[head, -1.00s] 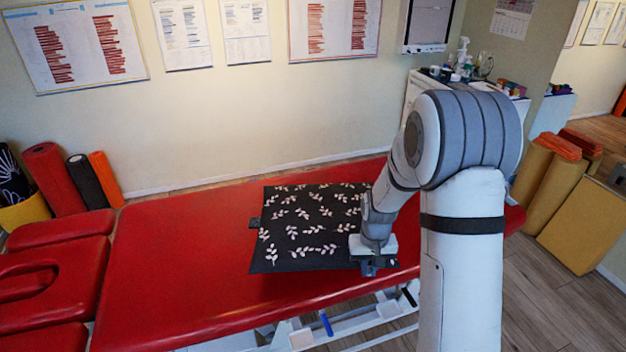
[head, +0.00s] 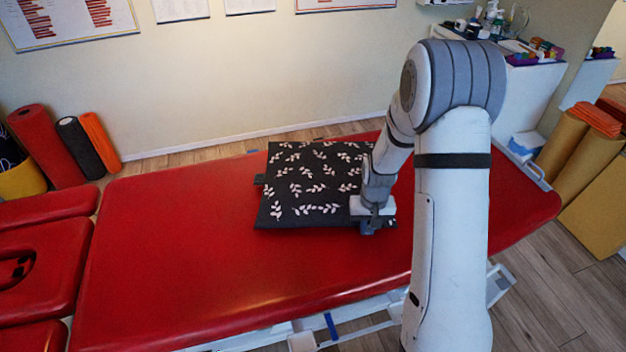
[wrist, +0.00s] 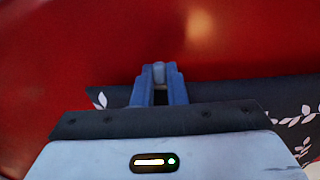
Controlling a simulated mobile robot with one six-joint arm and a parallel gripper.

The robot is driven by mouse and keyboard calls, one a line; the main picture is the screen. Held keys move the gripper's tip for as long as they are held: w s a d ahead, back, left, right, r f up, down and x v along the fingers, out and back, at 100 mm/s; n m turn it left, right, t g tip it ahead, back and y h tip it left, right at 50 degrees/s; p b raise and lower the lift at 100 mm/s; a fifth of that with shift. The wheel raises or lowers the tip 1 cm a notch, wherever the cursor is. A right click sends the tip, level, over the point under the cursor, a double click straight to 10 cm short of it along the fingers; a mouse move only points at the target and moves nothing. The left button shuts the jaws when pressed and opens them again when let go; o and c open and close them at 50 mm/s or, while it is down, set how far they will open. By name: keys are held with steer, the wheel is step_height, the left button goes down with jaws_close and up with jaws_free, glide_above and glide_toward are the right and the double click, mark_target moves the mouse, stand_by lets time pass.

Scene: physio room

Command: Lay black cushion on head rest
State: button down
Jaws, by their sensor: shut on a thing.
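The black cushion (head: 311,188) with a pale leaf pattern is over the middle of the red treatment table (head: 190,250). My gripper (head: 372,224) is at its near right corner, shut on its edge. In the wrist view my gripper's fingers (wrist: 158,90) are together and the cushion (wrist: 228,92) extends behind them to the right. The fingers partly hide the gripped edge. Whether the cushion touches the table cannot be told. The head rest (head: 50,265) is the red padded section with an oval face opening at the left end.
Rolled mats (head: 75,148) in red, black and orange stand by the wall at the left. A white cabinet (head: 525,95) with bottles is at the back right. Yellow bolsters (head: 590,180) stand at the right. The table's left half is clear.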

stand_by(0.4)
steer(key=shift+r+p, duration=1.9)
steer(key=shift+r, duration=1.25)
steer(key=s+a, duration=0.8)
steer(key=a, duration=1.4)
steer(key=s+a, duration=0.9)
steer(key=a, duration=1.4)
steer(key=s+a, duration=0.8)
steer(key=a, duration=1.4)
steer(key=shift+s+a, duration=0.2)
steer(key=shift+f, duration=0.2)
